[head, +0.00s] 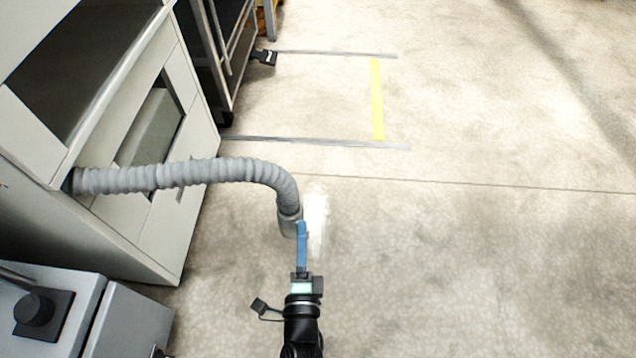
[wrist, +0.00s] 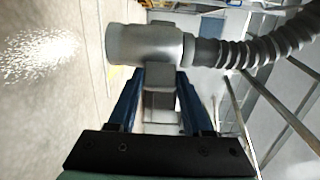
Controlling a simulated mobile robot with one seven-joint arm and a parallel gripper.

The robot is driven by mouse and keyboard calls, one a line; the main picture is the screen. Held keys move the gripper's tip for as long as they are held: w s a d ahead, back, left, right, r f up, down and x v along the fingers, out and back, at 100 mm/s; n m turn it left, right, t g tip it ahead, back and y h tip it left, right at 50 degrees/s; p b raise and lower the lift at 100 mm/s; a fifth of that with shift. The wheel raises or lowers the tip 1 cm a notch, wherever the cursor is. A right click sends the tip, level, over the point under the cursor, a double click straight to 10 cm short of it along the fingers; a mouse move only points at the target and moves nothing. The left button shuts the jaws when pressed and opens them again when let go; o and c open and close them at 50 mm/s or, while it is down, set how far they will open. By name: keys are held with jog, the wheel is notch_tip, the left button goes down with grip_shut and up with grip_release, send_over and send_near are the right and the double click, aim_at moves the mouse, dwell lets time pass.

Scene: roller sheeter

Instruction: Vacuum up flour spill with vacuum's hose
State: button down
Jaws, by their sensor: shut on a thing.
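The grey ribbed vacuum hose (head: 190,173) runs from the side of a light grey cabinet and bends down to my gripper (head: 301,228). The gripper's blue fingers are shut on the hose's end piece, seen as a grey nozzle (wrist: 145,45) with a block below it in the wrist view. My gripper also shows there (wrist: 158,100). The white flour spill (head: 317,220) lies on the concrete floor just right of the nozzle in the head view. In the wrist view the flour (wrist: 38,55) is left of the nozzle's open end, with a gap between them in the picture.
The light grey cabinet (head: 185,225) stands at the left, and a dark wheeled rack (head: 215,60) is behind it. A grey box with a black knob (head: 40,312) is at the lower left. Yellow tape (head: 377,100) marks the floor. The floor at the right is clear.

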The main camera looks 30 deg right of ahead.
jog(key=d+f+m+g+h+b, duration=0.1)
jog(key=d+f+h+b, duration=0.1)
jog(key=f, duration=0.5)
jog(key=shift+d+f+b, duration=0.25)
jog(key=shift+d+b, duration=0.65)
jog(key=shift+d, duration=0.05)
jog(key=shift+f, duration=0.1)
